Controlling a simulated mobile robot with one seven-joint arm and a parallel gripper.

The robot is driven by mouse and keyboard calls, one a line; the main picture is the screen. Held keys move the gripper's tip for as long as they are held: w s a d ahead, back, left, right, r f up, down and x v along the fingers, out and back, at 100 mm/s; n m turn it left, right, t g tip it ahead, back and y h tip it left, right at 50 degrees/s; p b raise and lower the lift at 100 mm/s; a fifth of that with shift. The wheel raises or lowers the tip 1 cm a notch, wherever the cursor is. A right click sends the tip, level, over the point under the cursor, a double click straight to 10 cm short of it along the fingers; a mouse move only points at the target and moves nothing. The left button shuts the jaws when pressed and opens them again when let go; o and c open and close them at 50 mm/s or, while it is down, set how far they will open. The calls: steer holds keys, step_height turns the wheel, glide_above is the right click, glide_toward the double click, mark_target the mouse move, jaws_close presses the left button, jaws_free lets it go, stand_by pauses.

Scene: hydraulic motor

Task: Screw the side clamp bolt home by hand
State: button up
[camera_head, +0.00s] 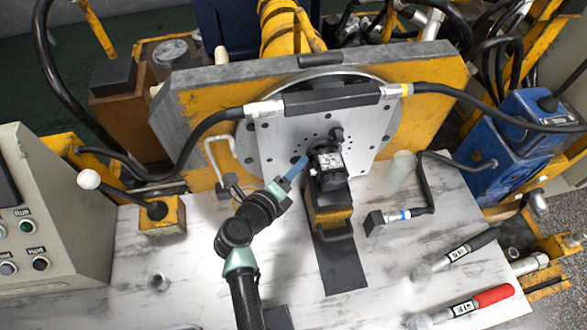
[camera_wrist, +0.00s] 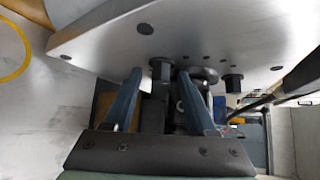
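The black hydraulic motor (camera_head: 328,168) sits against the light grey mounting plate (camera_head: 275,140), above a yellow and black support (camera_head: 330,212). A dark bolt head (camera_head: 337,133) stands out from the plate just above the motor. My gripper (camera_head: 300,162) is beside the motor's left side, its blue fingers pointing at the plate. In the wrist view my gripper (camera_wrist: 160,76) is open, with a dark bolt (camera_wrist: 161,70) seen between the fingertips. I cannot tell whether they touch it. Another dark bolt (camera_wrist: 232,82) stands farther right. The motor's left side is partly hidden by the fingers in the head view.
A hose with a black end block (camera_head: 376,222) lies right of the motor. Two marked tools, one black-handled (camera_head: 455,253) and one red-handled (camera_head: 465,307), lie at the right front. A control box (camera_head: 45,215) and a lever (camera_head: 120,193) stand left. The left front bench is mostly clear.

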steer(key=p+v, duration=0.1)
steer(key=v, duration=1.2)
steer(key=shift+f, duration=0.1)
